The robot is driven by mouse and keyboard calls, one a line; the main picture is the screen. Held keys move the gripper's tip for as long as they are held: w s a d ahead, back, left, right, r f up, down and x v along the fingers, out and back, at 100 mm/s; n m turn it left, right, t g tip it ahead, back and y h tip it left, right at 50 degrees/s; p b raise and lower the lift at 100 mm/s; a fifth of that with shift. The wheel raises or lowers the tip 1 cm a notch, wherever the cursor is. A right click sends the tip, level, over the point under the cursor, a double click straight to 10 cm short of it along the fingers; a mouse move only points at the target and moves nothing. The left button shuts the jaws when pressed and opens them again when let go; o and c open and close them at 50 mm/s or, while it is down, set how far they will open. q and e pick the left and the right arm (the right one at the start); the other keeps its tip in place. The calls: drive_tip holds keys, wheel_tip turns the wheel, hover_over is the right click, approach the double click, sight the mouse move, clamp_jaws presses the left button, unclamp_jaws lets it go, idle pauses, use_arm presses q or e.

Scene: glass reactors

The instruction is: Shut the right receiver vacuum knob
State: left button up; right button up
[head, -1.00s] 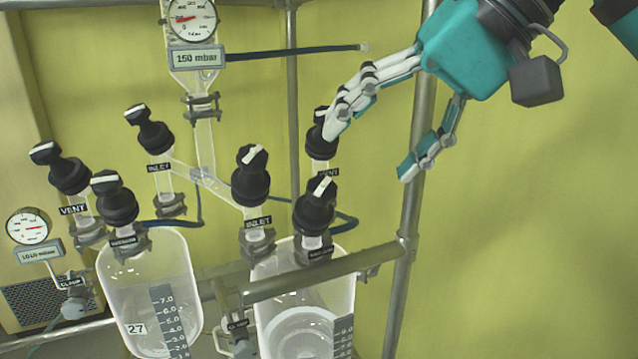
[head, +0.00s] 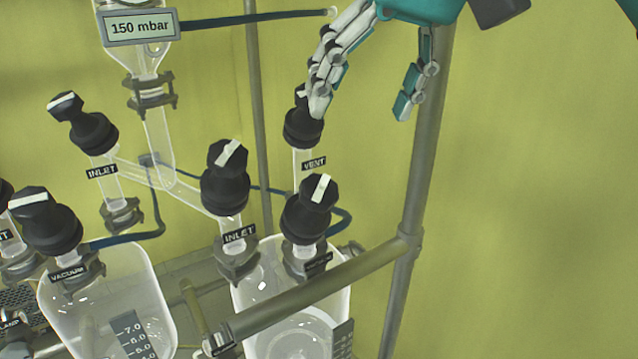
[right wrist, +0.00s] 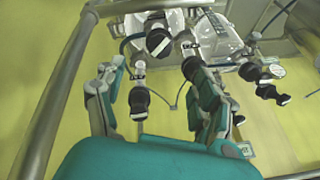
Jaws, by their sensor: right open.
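The right receiver (head: 285,285) is a clear glass vessel. Its vacuum knob (head: 312,207) is black, with a white bar standing nearly upright and leaning slightly right. The label below is small and partly legible. My right gripper (head: 362,108) is open and empty, above and to the right of this knob and apart from it. Its left finger overlaps the vent knob (head: 303,128) in the head view; contact cannot be told. In the right wrist view a black knob with a white bar (right wrist: 158,42), likely the vacuum knob, shows between the fingers. My left gripper is not in view.
The right receiver's inlet knob (head: 225,180) is close on the left. A metal rail (head: 310,297) crosses in front of the receiver and meets an upright post (head: 418,180) on the right. The left receiver (head: 110,290) has its own knobs. Right of the post is clear wall.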

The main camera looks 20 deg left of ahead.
sight(321, 187)
drive_tip(key=p+x, duration=0.3)
drive_tip(key=x, duration=1.1)
drive_tip(key=shift+w+a+f, duration=0.1)
drive_tip(key=shift+w+a, duration=0.1)
drive_tip(key=shift+a+f, duration=0.15)
drive_tip(key=shift+f, duration=0.15)
use_arm(q)
drive_tip(key=r, duration=0.2)
drive_tip(key=a+r, duration=0.1)
drive_tip(key=shift+w+r, duration=0.2)
drive_tip(key=shift+w, duration=0.1)
drive_tip(key=shift+d, duration=0.1)
